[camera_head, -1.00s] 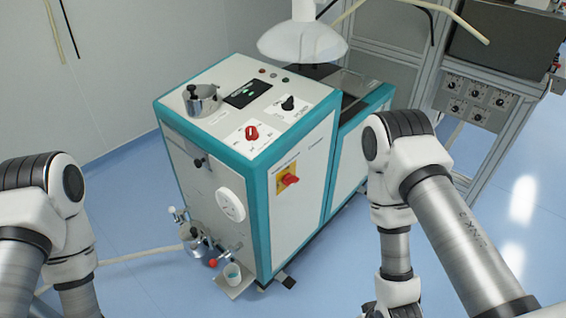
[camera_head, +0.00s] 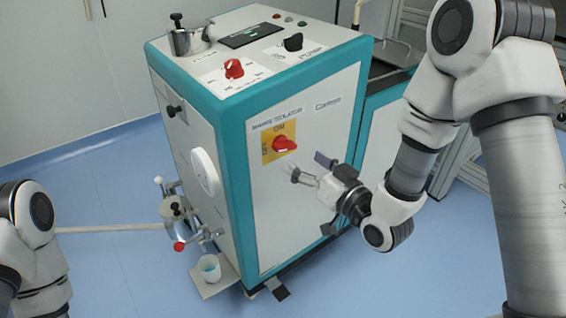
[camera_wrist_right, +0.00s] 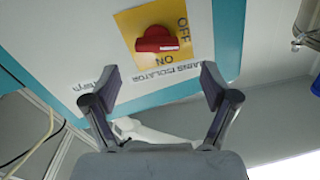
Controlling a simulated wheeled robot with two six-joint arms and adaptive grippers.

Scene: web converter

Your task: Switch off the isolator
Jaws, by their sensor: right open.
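The isolator is a red rotary knob (camera_head: 284,144) on a yellow plate (camera_head: 267,154) on the white side panel of the machine. "ON" is printed at the plate's top and "OFF" at its left side. I cannot tell exactly which mark the knob points to. My right gripper (camera_head: 308,169) is open and empty, just below and right of the knob, apart from it. In the right wrist view the picture is turned over; the red knob (camera_wrist_right: 157,39) lies ahead of the spread fingers (camera_wrist_right: 161,86), roughly centred between them. My left gripper is out of view.
Blue floor (camera_head: 400,280) is clear at right.

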